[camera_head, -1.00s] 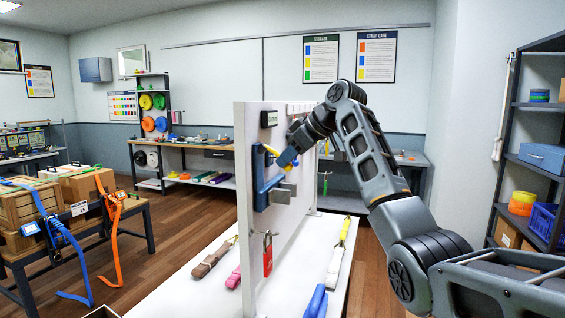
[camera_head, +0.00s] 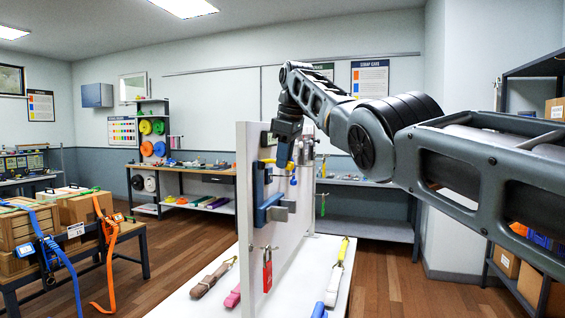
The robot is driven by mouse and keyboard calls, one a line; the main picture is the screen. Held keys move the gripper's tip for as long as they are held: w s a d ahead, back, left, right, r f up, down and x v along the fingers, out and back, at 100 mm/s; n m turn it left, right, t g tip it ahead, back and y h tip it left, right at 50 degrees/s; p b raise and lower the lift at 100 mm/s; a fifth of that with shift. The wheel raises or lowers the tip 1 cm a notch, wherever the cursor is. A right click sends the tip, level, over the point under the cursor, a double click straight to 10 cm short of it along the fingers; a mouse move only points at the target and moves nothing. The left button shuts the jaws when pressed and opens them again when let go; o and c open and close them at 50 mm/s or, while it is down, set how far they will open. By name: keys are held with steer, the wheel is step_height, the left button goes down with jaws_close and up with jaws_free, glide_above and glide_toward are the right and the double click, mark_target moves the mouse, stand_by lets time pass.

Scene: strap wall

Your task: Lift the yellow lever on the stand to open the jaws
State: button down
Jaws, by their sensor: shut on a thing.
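A white upright panel (camera_head: 244,160) stands on a white bench and carries a blue clamp stand (camera_head: 260,190) with grey metal jaws (camera_head: 282,210). The yellow lever (camera_head: 267,161) shows as a short, roughly level piece at the top of the blue stand. My gripper (camera_head: 284,160) points down in front of the panel, at the height of the lever, and is shut on it. Its fingers hide the middle of the lever. I cannot tell how wide the grey jaws stand.
A red padlock (camera_head: 267,272) hangs low on the panel. A brown strap (camera_head: 212,278) and a pale strap (camera_head: 334,285) lie on the white bench (camera_head: 185,305). Wooden crates (camera_head: 78,207) stand on a table at left. Open floor lies between.

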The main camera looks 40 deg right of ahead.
steer(key=shift+w+a+r+g+h, duration=0.15)
steer(key=shift+g+h, duration=0.15)
stand_by(0.4)
steer(key=c, duration=0.9)
jaws_free()
steer(key=shift+r, duration=0.15)
steer(key=v, duration=0.7)
steer(key=shift+r+p, duration=0.25)
steer(key=shift+p, duration=0.15)
